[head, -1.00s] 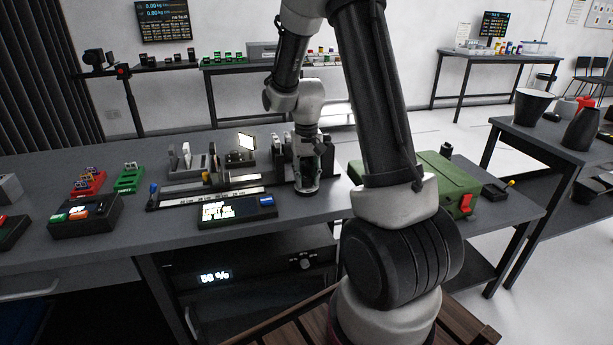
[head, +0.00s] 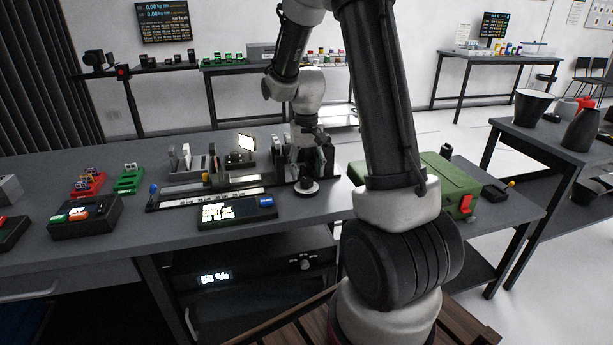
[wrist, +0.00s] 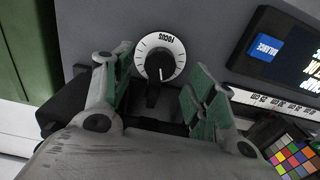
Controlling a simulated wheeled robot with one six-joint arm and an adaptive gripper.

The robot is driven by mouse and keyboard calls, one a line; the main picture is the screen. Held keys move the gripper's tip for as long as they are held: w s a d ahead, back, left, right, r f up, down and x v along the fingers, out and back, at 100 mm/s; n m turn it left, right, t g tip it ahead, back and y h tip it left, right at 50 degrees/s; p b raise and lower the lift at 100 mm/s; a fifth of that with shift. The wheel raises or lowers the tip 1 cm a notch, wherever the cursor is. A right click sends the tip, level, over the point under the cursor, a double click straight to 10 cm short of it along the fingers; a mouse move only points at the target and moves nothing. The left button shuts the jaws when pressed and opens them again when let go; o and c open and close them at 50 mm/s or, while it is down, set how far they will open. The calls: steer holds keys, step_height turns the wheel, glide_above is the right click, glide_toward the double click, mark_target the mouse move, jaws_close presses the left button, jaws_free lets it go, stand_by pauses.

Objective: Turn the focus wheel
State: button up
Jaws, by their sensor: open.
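The focus wheel (wrist: 160,58) is a round black knob with a white dial ring marked FOCUS. In the wrist view it lies just beyond and between the fingertips of my gripper (wrist: 162,83). The fingers are apart, with green inner pads, and nothing is between them but a dark part under the wheel. In the head view the wheel (head: 306,187) shows as a small pale-ringed disc near the bench's front edge, and my gripper (head: 306,158) is just behind it. Whether a finger touches the wheel cannot be told.
A display box with a blue BALANCE button (wrist: 265,49) stands beside the wheel; it also shows in the head view (head: 236,210). A scale rail with upright holders (head: 207,188) lies left of my gripper. A green case (head: 432,172) stands to the right. A colour chart (wrist: 294,156) lies nearby.

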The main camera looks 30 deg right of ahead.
mark_target(307, 179)
step_height(307, 179, up, 9)
stand_by(0.7)
steer(key=s+a+r+n+t, duration=0.1)
steer(key=s+r, duration=0.4)
steer(key=s, duration=0.7)
steer(key=s+a+r+n+t, duration=0.2)
steer(key=s+a+r+t, duration=0.1)
steer(key=s, duration=0.9)
steer(key=shift+a+r+n, duration=0.3)
steer(key=shift+a+r, duration=0.35)
steer(key=shift+r, duration=0.25)
